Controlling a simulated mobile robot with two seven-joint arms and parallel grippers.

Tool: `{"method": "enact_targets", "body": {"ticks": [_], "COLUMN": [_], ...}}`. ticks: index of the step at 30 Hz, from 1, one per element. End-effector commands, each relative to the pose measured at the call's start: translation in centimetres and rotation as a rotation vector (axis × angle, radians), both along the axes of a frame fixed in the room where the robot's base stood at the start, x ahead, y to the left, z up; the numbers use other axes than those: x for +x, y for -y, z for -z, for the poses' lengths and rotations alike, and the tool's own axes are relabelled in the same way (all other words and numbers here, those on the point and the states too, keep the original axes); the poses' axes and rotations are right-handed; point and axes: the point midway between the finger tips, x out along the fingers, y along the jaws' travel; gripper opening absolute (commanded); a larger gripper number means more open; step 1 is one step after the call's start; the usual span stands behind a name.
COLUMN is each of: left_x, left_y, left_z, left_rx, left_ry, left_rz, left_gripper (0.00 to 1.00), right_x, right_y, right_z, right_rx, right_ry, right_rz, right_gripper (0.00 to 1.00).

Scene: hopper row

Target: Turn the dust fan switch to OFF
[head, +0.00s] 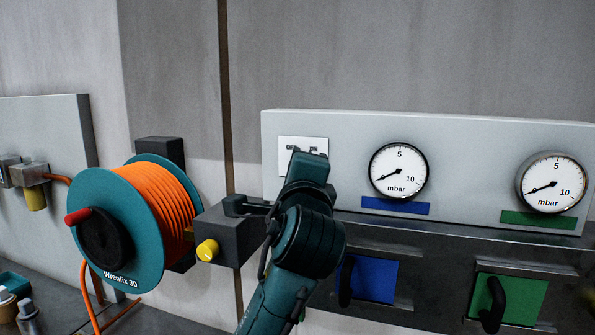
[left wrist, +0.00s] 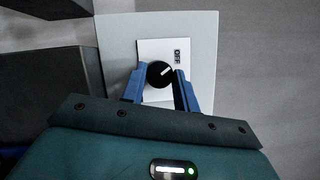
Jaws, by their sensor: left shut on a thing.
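The dust fan switch is a round black knob (left wrist: 159,74) on a white plate (head: 288,141) at the left of the grey panel. In the left wrist view the knob's white pointer line slants up and right, toward the OFF label (left wrist: 178,57). My left gripper (left wrist: 161,82) has its blue fingers on both sides of the knob, shut on it. My right gripper is in neither view.
Two mbar gauges (head: 398,172) (head: 551,183) sit right of the switch, above a blue gate (head: 377,280) and a green gate (head: 522,300) with dark handles. An orange hose reel (head: 117,195) and a dark box with a yellow knob (head: 208,250) stand close left of my arm.

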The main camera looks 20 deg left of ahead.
Motion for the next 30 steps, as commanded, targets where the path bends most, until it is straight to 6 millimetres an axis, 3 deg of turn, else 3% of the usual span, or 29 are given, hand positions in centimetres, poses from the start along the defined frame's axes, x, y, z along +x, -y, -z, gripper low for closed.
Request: {"method": "enact_targets", "body": {"ticks": [1, 2, 10, 20, 30], "left_x": [0.0, 0.0, 0.0, -0.6, -7.0], "left_y": [0.0, 0.0, 0.0, 0.3, 2.6], "left_z": [0.0, 0.0, 0.0, 0.1, 1.0], "left_rx": [-0.003, -0.003, -0.001, -0.001, -0.004], "left_ry": [0.000, 0.000, 0.000, 0.001, 0.003], "left_rz": [0.002, 0.002, 0.001, 0.001, 0.006], "left_gripper": [0.07, 0.31, 0.52, 0.52, 0.52], "right_x": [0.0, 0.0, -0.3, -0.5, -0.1], "right_y": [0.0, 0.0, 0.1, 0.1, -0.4], "right_z": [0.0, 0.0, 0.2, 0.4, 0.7], "right_rx": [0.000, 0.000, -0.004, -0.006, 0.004], "right_ry": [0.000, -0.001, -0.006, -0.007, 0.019], "right_rz": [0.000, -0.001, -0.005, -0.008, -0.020], "right_gripper": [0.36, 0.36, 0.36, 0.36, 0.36]}}
